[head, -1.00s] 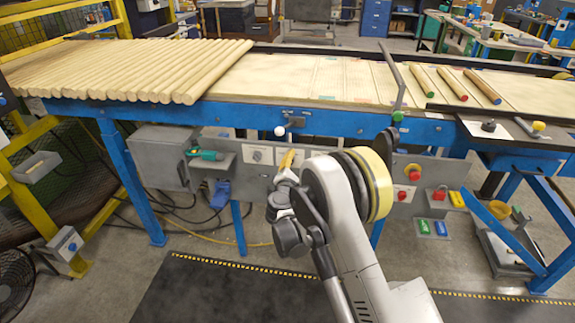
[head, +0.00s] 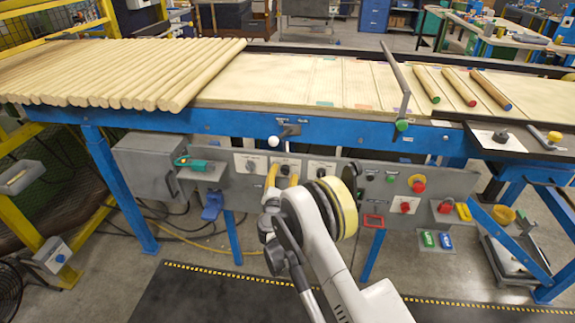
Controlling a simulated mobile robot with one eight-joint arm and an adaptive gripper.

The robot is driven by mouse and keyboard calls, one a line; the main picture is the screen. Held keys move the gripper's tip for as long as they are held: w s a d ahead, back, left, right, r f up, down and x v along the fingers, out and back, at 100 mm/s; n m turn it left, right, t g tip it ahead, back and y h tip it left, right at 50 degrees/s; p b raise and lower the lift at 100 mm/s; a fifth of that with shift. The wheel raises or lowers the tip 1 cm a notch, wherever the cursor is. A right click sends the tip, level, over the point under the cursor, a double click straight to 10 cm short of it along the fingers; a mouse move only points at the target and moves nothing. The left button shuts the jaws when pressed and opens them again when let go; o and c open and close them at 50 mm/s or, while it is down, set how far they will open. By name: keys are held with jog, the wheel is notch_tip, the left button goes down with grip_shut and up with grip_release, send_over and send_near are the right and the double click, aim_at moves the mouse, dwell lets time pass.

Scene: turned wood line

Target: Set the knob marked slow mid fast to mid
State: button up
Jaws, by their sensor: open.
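Three white plates with dials sit in a row on the grey panel under the blue-framed table. The left plate has a grey knob (head: 249,167). The middle plate has a dark knob (head: 285,169). The right plate (head: 321,169) is partly hidden low down by my arm. The markings are too small to read, so I cannot tell which one says slow mid fast or where its pointer stands. My gripper (head: 283,175) is open, its two yellow fingers apart in front of the middle plate, one to each side of the dark knob. I cannot tell whether they touch it.
A white-balled lever (head: 274,141) sticks out just above the middle plate. A teal-handled tool (head: 195,163) lies on a small shelf to the left. Red buttons (head: 417,184) are on the panel to the right of my arm.

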jog(key=shift+w, duration=0.45)
jog(key=shift+r, duration=0.1)
jog(key=shift+s, duration=0.15)
grip_shut()
jog(key=m, duration=0.5)
jog(key=shift+r+m, duration=0.1)
jog(key=shift+m, duration=0.3)
jog(key=m, duration=0.5)
jog(key=shift+r+m, duration=0.1)
jog(key=shift+m, duration=0.3)
